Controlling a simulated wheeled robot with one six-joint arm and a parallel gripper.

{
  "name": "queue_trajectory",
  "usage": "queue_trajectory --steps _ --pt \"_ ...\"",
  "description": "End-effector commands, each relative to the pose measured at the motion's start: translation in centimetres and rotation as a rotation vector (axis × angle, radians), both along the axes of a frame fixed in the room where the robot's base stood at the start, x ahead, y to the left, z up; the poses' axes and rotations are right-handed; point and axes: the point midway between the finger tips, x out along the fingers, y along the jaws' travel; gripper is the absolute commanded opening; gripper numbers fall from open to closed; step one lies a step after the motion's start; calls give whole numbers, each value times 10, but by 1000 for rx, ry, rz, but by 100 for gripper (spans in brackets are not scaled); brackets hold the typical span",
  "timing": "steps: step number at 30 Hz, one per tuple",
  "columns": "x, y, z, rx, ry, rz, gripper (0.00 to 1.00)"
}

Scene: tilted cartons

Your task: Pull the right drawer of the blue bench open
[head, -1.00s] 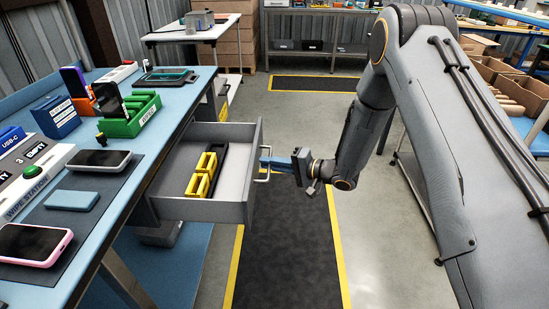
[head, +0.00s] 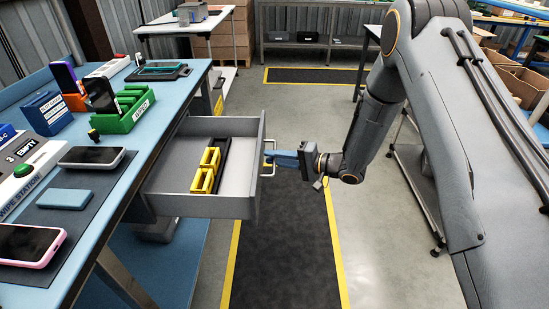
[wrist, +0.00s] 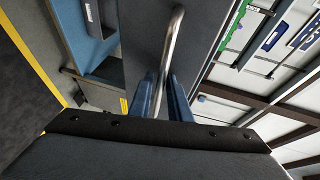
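The blue bench (head: 160,110) runs along the left of the head view. Its right drawer (head: 228,205), grey with an open top, stands well out from under the worktop. Yellow bins (head: 206,170) and a dark narrow strip lie inside it. A silver bar handle (head: 270,182) is on the drawer front. My gripper (head: 279,157) reaches the handle from the right. In the wrist view, the blue fingers (wrist: 165,95) are close together with the handle (wrist: 174,40) between them; they look shut on it. The exact contact is partly hidden.
Phones, a green holder (head: 124,108) and a wipe station lie on the worktop. A dark floor mat with yellow edges (head: 290,250) lies beside the drawer. A white table (head: 190,25) stands behind. Cartons (head: 515,80) are on a rack at right.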

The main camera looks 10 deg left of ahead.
Motion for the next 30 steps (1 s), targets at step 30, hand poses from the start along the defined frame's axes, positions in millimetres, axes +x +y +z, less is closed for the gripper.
queue_trajectory --steps 30 --pt "-20 -74 15 0 0 0 17"
